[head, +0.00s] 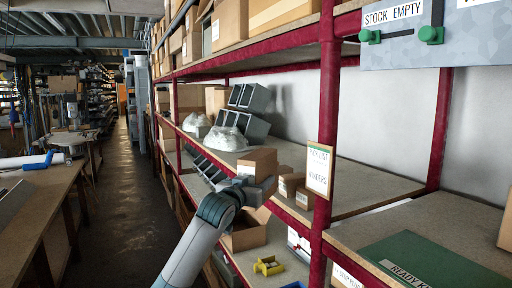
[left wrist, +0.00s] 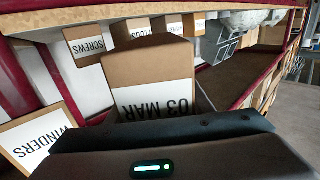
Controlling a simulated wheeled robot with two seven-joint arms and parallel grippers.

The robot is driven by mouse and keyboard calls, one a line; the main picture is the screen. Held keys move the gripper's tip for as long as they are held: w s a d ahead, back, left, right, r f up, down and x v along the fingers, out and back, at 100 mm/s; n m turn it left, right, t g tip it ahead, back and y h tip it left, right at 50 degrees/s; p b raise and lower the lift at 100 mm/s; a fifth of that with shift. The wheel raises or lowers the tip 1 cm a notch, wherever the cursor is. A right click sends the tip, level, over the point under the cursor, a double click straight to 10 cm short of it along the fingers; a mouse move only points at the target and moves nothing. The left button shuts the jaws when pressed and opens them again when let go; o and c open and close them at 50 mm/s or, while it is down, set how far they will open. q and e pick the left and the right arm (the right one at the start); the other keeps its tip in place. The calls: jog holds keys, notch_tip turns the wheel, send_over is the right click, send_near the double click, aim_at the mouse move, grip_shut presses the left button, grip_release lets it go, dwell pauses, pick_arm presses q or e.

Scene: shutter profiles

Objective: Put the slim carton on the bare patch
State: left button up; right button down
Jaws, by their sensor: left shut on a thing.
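A brown carton (head: 258,161) is held in my left gripper (head: 266,184), at the front edge of the middle shelf. In the left wrist view the held carton (left wrist: 152,75) shows a white label, upside down, reading "03 MAR". My left gripper (left wrist: 165,128) is shut on it; its fingertips are largely hidden. The middle shelf has a bare stretch of board (head: 355,188) right of the small cartons; I cannot tell whether this is the bare patch. My right gripper is not in view.
Small cartons (head: 290,184) stand just right of the held carton; one reads "SCREWS" (left wrist: 88,44). Grey bins (head: 243,124) and wrapped bundles (head: 226,138) sit further back. A green mat (head: 420,262) lies at right.

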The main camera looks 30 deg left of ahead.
pick_arm(q)
jog(key=s+d+f+h, duration=0.1)
jog(key=s+d+f, duration=0.4)
jog(key=s+f, duration=0.35)
jog(key=s+d+f+m, duration=0.1)
jog(key=s+d+f, duration=0.3)
jog(key=s+f, duration=0.45)
jog(key=s+d+f+h, duration=0.1)
jog(key=s+d+f, duration=0.5)
jog(key=s, duration=0.4)
jog(key=d+f+y+b, duration=0.1)
jog(key=d+f+b, duration=0.3)
jog(key=f+b, duration=1)
jog(key=shift+w+f+b, duration=0.25)
jog(key=shift+f+b, duration=0.1)
jog(key=shift+f, duration=0.3)
